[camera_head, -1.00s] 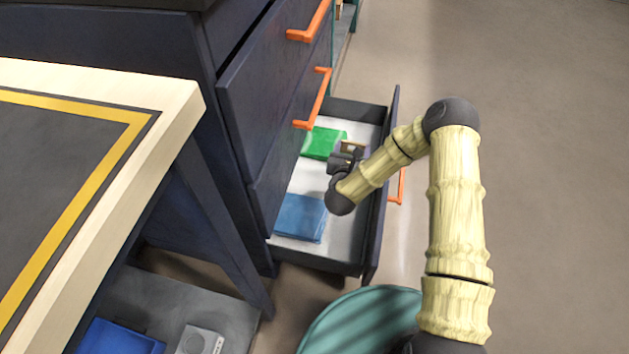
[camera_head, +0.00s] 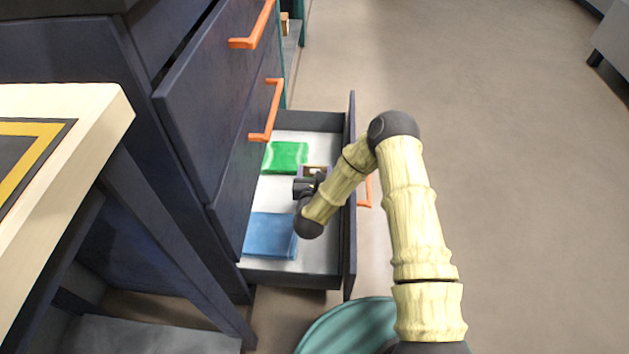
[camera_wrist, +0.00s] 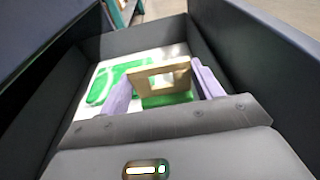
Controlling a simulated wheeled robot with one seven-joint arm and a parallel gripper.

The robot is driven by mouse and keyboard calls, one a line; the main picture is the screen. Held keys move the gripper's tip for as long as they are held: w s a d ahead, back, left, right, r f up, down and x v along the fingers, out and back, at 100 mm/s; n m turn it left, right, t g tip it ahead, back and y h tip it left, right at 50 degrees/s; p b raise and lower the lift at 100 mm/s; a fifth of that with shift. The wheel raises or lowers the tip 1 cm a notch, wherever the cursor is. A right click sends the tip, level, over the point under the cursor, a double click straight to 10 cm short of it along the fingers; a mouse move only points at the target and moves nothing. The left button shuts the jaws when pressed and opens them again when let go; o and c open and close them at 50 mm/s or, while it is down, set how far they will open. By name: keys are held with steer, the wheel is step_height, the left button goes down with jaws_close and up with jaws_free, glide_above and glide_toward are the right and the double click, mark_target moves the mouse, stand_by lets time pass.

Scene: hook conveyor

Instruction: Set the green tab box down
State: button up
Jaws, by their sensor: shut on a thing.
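My gripper (camera_wrist: 163,84) has two purple fingers and is shut on the green tab box (camera_wrist: 180,72), a tan, frame-like box with an opening in its face. Green shows just below it between the fingers; I cannot tell whether this is the box's tab or the green item behind. In the head view the box (camera_head: 314,171) and my gripper (camera_head: 312,180) are inside the open bottom drawer (camera_head: 290,274), near its front panel. My wrist partly hides them. Whether the box touches the drawer floor cannot be told.
A green flat item (camera_head: 285,157) lies at the drawer's far end, and a blue flat item (camera_head: 270,235) at its near end. White floor shows between them. Orange handles (camera_head: 265,110) jut from the closed drawers above. A pale table (camera_head: 75,140) stands left.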

steer(key=shift+f+b, duration=1.15)
steer(key=shift+f, duration=0.7)
steer(key=shift+f, duration=0.15)
steer(key=o, duration=1.3)
steer(key=shift+c, duration=0.2)
steer(key=p+v, duration=0.6)
steer(key=v, duration=0.6)
steer(key=shift+p, duration=0.3)
